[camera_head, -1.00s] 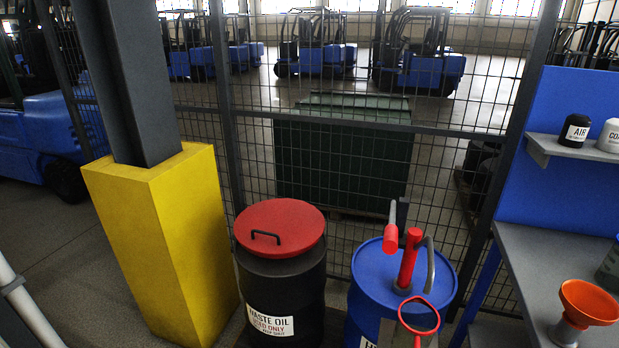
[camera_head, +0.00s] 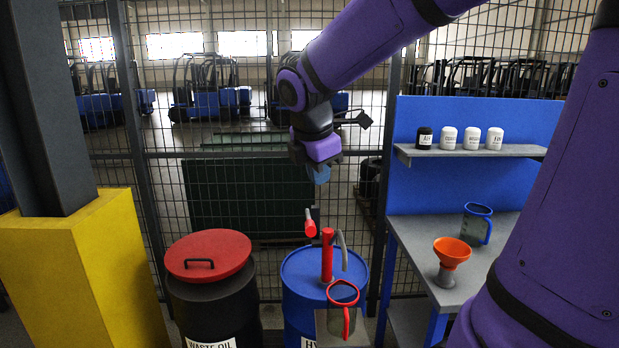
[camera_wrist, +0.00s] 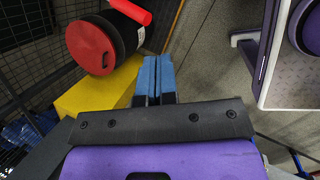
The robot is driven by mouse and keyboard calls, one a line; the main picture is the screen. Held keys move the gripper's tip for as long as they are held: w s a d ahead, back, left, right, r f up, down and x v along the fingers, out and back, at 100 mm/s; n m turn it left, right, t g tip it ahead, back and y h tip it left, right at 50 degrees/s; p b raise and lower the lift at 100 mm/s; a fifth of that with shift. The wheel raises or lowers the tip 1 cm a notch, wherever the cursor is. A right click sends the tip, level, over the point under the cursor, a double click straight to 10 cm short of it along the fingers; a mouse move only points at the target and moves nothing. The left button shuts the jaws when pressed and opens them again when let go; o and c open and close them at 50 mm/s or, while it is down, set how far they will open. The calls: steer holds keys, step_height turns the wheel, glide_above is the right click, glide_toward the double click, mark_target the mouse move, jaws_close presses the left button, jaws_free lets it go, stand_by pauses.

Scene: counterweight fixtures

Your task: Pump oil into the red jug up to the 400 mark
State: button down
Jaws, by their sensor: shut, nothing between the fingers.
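The red jug (camera_head: 343,318) has a red rim and handle and a clear body. It stands on a small shelf in front of the blue drum (camera_head: 294,300), below the curved grey spout. Its marks and oil level cannot be read. The red pump (camera_head: 327,256) rises from the drum top, with a lever ending in a red grip (camera_head: 310,228). My gripper (camera_head: 321,178) hangs in the air above the pump, apart from it. Its blue fingers, also in the wrist view (camera_wrist: 153,74), are shut and empty. A red cylinder (camera_wrist: 131,10), probably the grip, shows beyond them.
A black waste oil drum with a red lid (camera_head: 208,256) stands left of the blue drum. A yellow post base (camera_head: 80,280) is further left. A bench (camera_head: 410,237) at the right holds an orange funnel (camera_head: 452,250) and a blue-rimmed jug (camera_head: 478,226). Mesh fence stands behind.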

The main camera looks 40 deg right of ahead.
mark_target(310, 223)
steer(key=w+d+f+n+g+h, duration=0.2)
steer(key=w+d+f+n, duration=0.3)
steer(key=w+n, duration=0.6)
steer(key=shift+n, duration=0.5)
steer(key=f, duration=0.6)
steer(key=d+f, duration=0.1)
steer(key=f, duration=0.2)
steer(key=shift+f, duration=0.4)
steer(key=shift+r, duration=0.1)
stand_by(1.0)
step_height(310, 223, down, 13)
step_height(310, 223, up, 13)
stand_by(1.3)
